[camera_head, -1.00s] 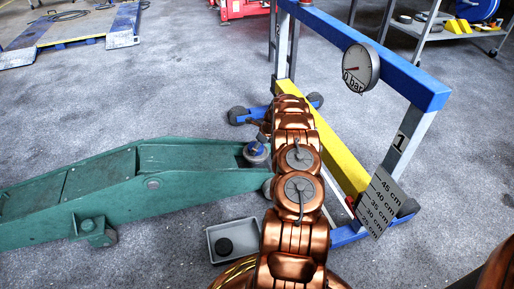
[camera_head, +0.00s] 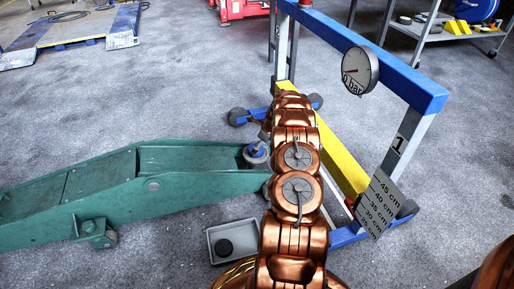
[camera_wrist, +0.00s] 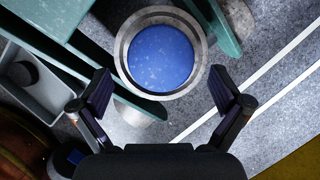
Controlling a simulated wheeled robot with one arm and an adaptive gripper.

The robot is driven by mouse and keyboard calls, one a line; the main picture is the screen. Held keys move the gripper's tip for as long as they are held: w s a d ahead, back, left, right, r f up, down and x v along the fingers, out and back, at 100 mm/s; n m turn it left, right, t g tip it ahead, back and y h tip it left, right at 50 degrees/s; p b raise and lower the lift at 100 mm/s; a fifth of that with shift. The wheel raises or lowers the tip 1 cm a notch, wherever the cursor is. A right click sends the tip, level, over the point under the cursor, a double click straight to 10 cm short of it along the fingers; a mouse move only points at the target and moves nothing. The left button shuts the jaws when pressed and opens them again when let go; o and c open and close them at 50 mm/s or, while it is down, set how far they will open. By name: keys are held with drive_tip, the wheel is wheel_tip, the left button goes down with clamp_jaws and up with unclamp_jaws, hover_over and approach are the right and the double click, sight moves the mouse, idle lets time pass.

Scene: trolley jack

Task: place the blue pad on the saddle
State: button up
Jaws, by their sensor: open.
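The blue pad (camera_wrist: 160,55) is a round disc lying inside the grey ring-shaped saddle (camera_wrist: 122,55) in the wrist view. In the head view the blue pad (camera_head: 257,151) shows on the saddle (camera_head: 256,161) at the right end of the green jack arm (camera_head: 150,180). It looks flat and seated within the rim. My gripper (camera_wrist: 160,88) is open, with one finger on each side just below the saddle in the wrist picture. Nothing is between the fingers, and they look apart from the pad. In the head view my arm mostly hides the gripper.
A grey tray (camera_head: 214,238) with a black round pad (camera_head: 224,247) lies on the floor below the jack. A blue and yellow press frame (camera_head: 372,60) with a gauge (camera_head: 359,70) stands right of my arm. Open floor lies behind the jack.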

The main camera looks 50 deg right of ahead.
drive_tip(key=p+v, duration=0.2)
drive_tip(key=v, duration=0.7)
drive_tip(key=shift+r, duration=0.3)
drive_tip(key=a+r+n+g+y, duration=0.1)
drive_tip(key=a+r+n, duration=0.6)
drive_tip(key=a, duration=0.7)
drive_tip(key=a+r+n+g+y, duration=0.15)
drive_tip(key=a+r+n, duration=0.35)
drive_tip(key=a+r, duration=0.6)
drive_tip(key=s+a+r+n+g, duration=0.2)
drive_tip(key=s+a+n, duration=0.3)
drive_tip(key=a, duration=0.7)
drive_tip(key=s+a+r+n+g+h, duration=0.2)
drive_tip(key=s+a+r+n, duration=0.3)
drive_tip(key=s+a+n, duration=0.55)
drive_tip(key=s+a+n+h, duration=0.1)
drive_tip(key=s+a+n, duration=0.1)
drive_tip(key=s, duration=0.8)
drive_tip(key=s+a+r+n+g+h, duration=0.1)
drive_tip(key=s+a+n, duration=0.1)
drive_tip(key=s, duration=0.8)
drive_tip(key=shift+s+n, duration=0.4)
drive_tip(key=shift+n, duration=0.15)
drive_tip(key=shift+r+p, duration=0.1)
drive_tip(key=shift+p, duration=0.2)
